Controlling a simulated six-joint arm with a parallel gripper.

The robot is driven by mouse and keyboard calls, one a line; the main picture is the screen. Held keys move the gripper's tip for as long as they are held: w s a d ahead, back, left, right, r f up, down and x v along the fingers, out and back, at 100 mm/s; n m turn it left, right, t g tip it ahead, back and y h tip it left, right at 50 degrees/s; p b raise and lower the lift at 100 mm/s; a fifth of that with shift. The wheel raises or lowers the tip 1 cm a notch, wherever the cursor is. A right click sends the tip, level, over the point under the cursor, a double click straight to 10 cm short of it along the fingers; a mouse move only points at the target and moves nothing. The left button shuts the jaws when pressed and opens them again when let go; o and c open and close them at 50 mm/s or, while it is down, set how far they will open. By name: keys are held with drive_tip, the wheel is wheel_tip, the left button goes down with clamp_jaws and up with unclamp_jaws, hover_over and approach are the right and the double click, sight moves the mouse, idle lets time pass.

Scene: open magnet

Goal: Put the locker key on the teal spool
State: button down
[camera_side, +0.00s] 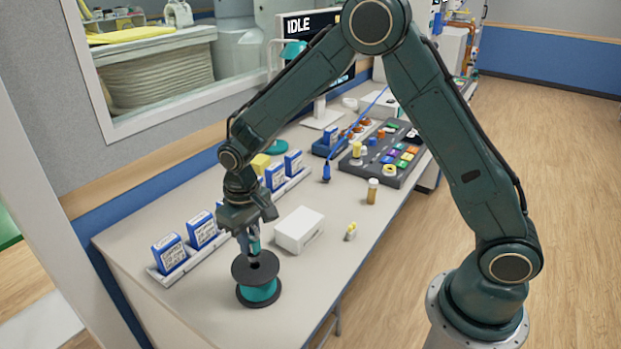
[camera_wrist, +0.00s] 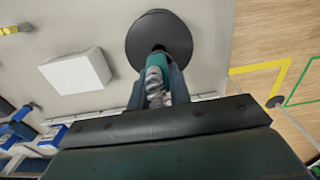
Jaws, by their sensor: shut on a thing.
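The teal spool (camera_side: 258,292) stands upright on the near left part of the counter, with black flanges and a teal winding. My gripper (camera_side: 254,258) is directly above it, pointing down, and is shut on a small teal and grey thing, which looks like the locker key (camera_wrist: 157,75). In the wrist view the spool's round black top flange (camera_wrist: 158,28) lies just beyond my fingertips (camera_wrist: 156,88). The held thing's lower end overlaps the flange's middle; I cannot tell whether it touches. Its full shape is partly hidden by the fingers.
A white box (camera_side: 299,230) stands right of the spool. A row of blue and white packs (camera_side: 202,230) in racks lines the wall side. A small yellow and grey item (camera_side: 350,231) and an amber bottle (camera_side: 373,191) stand further right.

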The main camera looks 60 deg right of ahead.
drive_tip(key=shift+f, duration=0.9)
drive_tip(key=shift+f, duration=0.1)
drive_tip(key=c, duration=1.3)
unclamp_jaws()
wheel_tip(320, 180, up, 12)
drive_tip(key=shift+f, duration=0.15)
drive_tip(key=shift+r, duration=0.3)
